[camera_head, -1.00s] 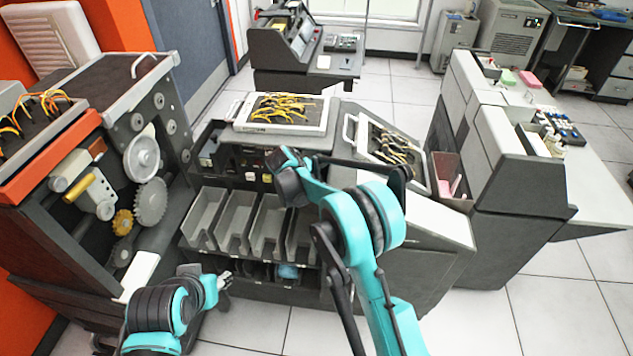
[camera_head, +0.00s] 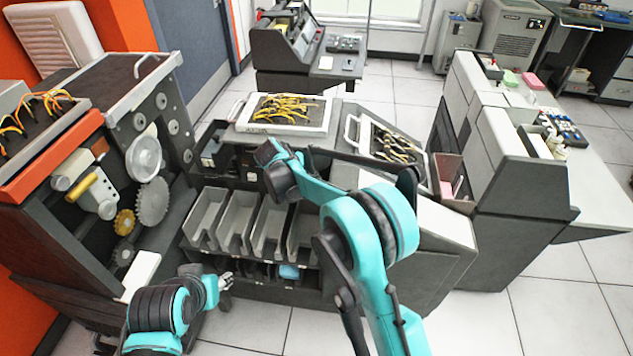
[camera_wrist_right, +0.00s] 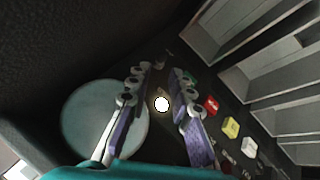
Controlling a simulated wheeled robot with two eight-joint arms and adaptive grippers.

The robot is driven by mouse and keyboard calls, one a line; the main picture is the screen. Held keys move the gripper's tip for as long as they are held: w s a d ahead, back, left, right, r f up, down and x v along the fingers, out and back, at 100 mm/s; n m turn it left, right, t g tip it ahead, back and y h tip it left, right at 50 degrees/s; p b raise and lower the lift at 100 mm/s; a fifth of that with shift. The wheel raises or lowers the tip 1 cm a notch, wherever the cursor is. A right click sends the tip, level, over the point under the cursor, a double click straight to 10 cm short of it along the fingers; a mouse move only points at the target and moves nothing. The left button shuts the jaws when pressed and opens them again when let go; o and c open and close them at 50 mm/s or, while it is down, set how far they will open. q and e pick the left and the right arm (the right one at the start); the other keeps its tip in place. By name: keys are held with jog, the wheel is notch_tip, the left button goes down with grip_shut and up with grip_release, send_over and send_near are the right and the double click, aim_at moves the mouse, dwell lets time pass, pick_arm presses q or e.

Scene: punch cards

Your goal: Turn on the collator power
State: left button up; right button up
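The collator (camera_head: 440,235) stands in the middle of the head view, with its control panel above a row of grey card pockets (camera_head: 205,215). My right gripper is hidden behind its wrist at this panel in the head view. In the right wrist view my right gripper (camera_wrist_right: 160,78) is open, its two fingers apart with nothing held. A round white lit spot (camera_wrist_right: 162,104) shows between the fingers. To their right are a red button (camera_wrist_right: 211,104), a yellow button (camera_wrist_right: 231,127) and a white button (camera_wrist_right: 249,147). A green button (camera_wrist_right: 191,79) is partly covered by the right finger. My left gripper (camera_head: 225,284) is low, left of the collator's front.
A dark machine with gears (camera_head: 152,201) stands close on the left. Wired plugboards (camera_head: 325,115) lie on the collator's top. A grey machine (camera_head: 510,190) stands to the right. Floor tiles are clear at the front right.

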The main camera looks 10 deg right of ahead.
jog(key=v, duration=0.5)
jog(key=shift+s+a+r, duration=0.15)
jog(key=shift+s+r, duration=0.05)
jog(key=shift+r, duration=0.05)
jog(key=shift+a, duration=0.1)
